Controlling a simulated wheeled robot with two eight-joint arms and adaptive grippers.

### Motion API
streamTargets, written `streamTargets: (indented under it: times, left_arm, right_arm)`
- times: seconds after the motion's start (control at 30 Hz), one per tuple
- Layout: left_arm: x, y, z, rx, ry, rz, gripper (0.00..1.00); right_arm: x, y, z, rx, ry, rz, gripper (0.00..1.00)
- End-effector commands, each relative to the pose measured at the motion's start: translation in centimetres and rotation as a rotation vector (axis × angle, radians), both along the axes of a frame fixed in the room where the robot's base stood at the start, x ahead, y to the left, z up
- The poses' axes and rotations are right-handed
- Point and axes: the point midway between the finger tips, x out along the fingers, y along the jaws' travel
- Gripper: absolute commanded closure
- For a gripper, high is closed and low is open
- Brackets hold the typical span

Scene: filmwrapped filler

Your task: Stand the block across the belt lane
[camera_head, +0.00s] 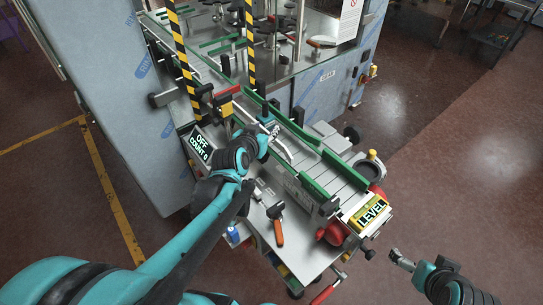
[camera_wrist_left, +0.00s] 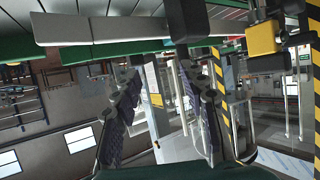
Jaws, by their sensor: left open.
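The belt lane (camera_head: 341,177) is a grey slatted strip between green guide rails, running from the machine toward the yellow LEVEL sign. My left gripper (camera_head: 275,132) reaches over the near side of the lane, beside the green rail. In the left wrist view its two dark fingers (camera_wrist_left: 164,112) stand wide apart with nothing between them. I cannot pick out the block with certainty in either view; my left arm and gripper cover part of the lane's near side. My right gripper (camera_head: 401,259) is at the lower right, clear of the machine, too small to read its fingers.
Green guide rails (camera_head: 308,136) edge the lane. Striped posts (camera_head: 250,45) stand at the machine opening. The LEVEL sign (camera_head: 370,212) and a red knob (camera_head: 335,233) are at the lane's near end. An orange-handled tool (camera_head: 278,232) lies on the metal shelf. Floor at right is open.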

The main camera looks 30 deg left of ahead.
Motion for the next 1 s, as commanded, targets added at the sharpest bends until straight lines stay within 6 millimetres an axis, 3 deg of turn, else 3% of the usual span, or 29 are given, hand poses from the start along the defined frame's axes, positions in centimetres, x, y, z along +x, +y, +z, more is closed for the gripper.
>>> streamTargets:
  times: [0.1,0.2,0.33,0.4,0.53,1.0]
  left_arm:
    - [-3.3,-6.1,-1.0,-0.039,0.128,-0.093,0.57]
    - [-7.3,-10.3,-2.2,-0.061,0.256,-0.150,0.57]
    - [-12.3,-13.4,-3.8,-0.066,0.398,-0.186,0.57]
    - [-14.4,-14.2,-4.4,-0.064,0.450,-0.190,0.57]
    - [-16.5,-14.7,-5.0,-0.057,0.504,-0.190,0.57]
    - [-16.8,-14.7,-5.1,-0.057,0.512,-0.188,0.57]
  right_arm:
    - [0.0,0.0,0.0,0.000,0.000,0.000,0.00]
    - [0.0,0.0,0.0,0.000,0.000,0.000,0.00]
    - [0.0,0.0,0.0,0.000,0.000,0.000,0.00]
    - [0.0,0.0,0.0,0.000,0.000,0.000,0.00]
    - [0.0,0.0,0.0,0.000,0.000,0.000,0.00]
    - [0.0,0.0,0.0,0.000,0.000,0.000,0.00]
